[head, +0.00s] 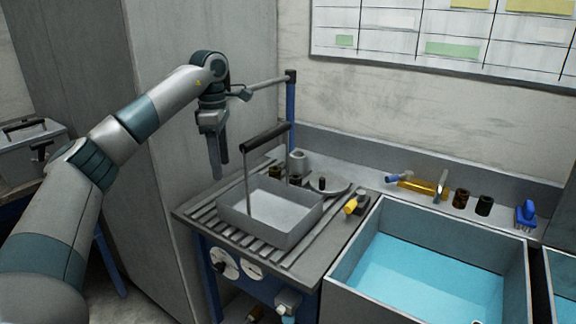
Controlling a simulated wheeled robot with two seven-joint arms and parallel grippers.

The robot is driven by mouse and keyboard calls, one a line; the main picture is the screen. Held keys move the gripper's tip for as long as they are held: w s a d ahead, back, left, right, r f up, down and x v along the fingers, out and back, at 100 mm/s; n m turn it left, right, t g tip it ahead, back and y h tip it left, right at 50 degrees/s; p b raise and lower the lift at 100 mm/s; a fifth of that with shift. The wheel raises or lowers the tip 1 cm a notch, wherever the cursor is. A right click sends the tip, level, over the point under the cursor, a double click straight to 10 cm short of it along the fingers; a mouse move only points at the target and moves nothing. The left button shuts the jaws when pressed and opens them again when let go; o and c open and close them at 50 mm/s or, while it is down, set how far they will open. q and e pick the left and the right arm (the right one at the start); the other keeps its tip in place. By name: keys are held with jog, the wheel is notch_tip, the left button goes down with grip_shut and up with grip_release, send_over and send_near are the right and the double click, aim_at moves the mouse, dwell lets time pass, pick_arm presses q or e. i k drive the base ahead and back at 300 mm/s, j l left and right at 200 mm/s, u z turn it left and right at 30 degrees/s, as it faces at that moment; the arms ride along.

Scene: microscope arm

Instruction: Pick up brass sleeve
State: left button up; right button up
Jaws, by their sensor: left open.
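My left gripper (218,174) is open and points down, above the back left of the workbench, with nothing seen between its fingers. A small dark brass-coloured piece (275,172) stands behind the grey tray, to the right of the gripper and apart from it. A short brown hollow cylinder (461,198) stands on the back ledge at the right, beside a black one (484,205). I cannot tell for sure which of these is the brass sleeve. My right gripper is not in view.
A grey tray (262,236) with a tall black-topped handle (266,137) stands on the slatted bench top. A blue post with a rod rises behind. A yellow-and-black tool (355,204) lies near the water-filled basin (432,226). A grey grooved disc (328,188) lies behind the tray.

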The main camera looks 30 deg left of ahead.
aim_at(275, 172)
jog(key=i, duration=0.9)
